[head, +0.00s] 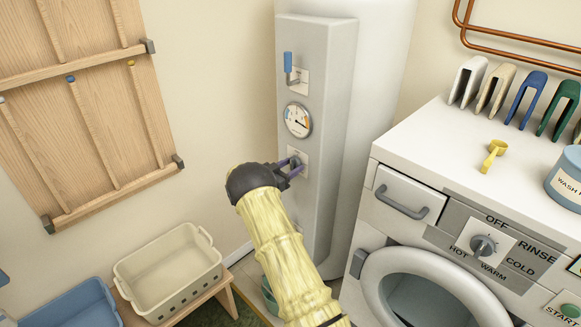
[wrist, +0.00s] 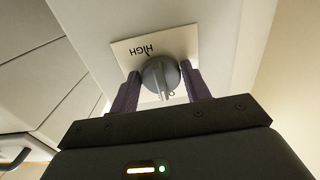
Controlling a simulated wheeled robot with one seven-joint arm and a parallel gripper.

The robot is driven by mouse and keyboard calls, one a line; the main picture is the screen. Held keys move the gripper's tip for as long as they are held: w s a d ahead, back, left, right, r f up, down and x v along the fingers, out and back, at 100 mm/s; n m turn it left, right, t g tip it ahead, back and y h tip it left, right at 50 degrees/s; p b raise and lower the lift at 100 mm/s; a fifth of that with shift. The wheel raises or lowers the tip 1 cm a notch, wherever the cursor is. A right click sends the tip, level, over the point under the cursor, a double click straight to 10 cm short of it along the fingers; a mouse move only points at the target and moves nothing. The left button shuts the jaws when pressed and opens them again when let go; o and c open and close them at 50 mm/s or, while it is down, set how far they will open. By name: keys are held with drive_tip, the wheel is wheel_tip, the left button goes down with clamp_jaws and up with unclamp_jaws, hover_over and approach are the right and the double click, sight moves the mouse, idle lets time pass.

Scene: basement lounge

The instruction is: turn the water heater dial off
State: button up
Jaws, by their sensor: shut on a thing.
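The water heater (head: 345,130) is a tall white unit with a front panel. Its grey dial (wrist: 158,75) sits on a pale square plate (wrist: 185,43), with the word HIGH upside down in the wrist view. The dial's raised grip points towards the bottom of the wrist view. My gripper (head: 293,163) has one dark finger on each side of the dial and is shut on it. In the head view the fingers mostly cover the dial. The rest of the plate's lettering is hidden or too small to read.
Above the dial are a round gauge (head: 297,120) and a blue-handled lever (head: 288,63). The washing machine (head: 405,235) stands close on the right, with its own knob (head: 483,246). A cream basket (head: 168,270) on a wooden stand and a blue bin (head: 75,305) are at lower left.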

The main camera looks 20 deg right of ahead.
drive_tip(key=shift+f, duration=0.1)
drive_tip(key=o, duration=1)
drive_tip(key=shift+c, duration=0.2)
drive_tip(key=shift+a, duration=0.1)
drive_tip(key=b+v, duration=0.1)
drive_tip(key=v, duration=1.6)
drive_tip(key=shift+a, duration=0.15)
